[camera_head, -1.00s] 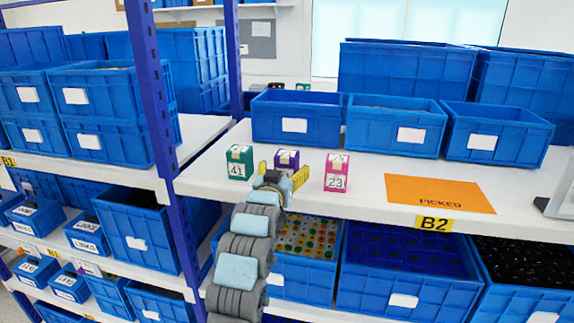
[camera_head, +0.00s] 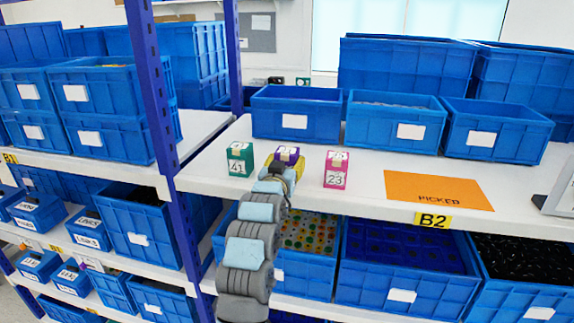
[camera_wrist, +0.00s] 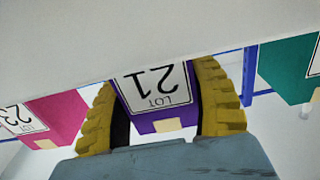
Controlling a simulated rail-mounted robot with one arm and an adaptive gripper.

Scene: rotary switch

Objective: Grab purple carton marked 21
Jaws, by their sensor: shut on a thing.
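The purple carton (camera_head: 288,154) stands on the white shelf between a green carton and a pink carton. In the wrist view the purple carton (camera_wrist: 177,125) shows a white label reading LOT 21, upside down. My gripper (camera_head: 284,168) is at the carton's front. Its two yellow fingers (camera_wrist: 163,100) lie on either side of the carton, shut on it. The lower part of the carton is hidden by my gripper in the head view.
A green carton marked 41 (camera_head: 240,159) stands close on the left. A pink carton marked 23 (camera_head: 336,170) stands close on the right. An orange PICKED mat (camera_head: 438,191) lies bare farther right. Blue bins (camera_head: 296,115) stand behind.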

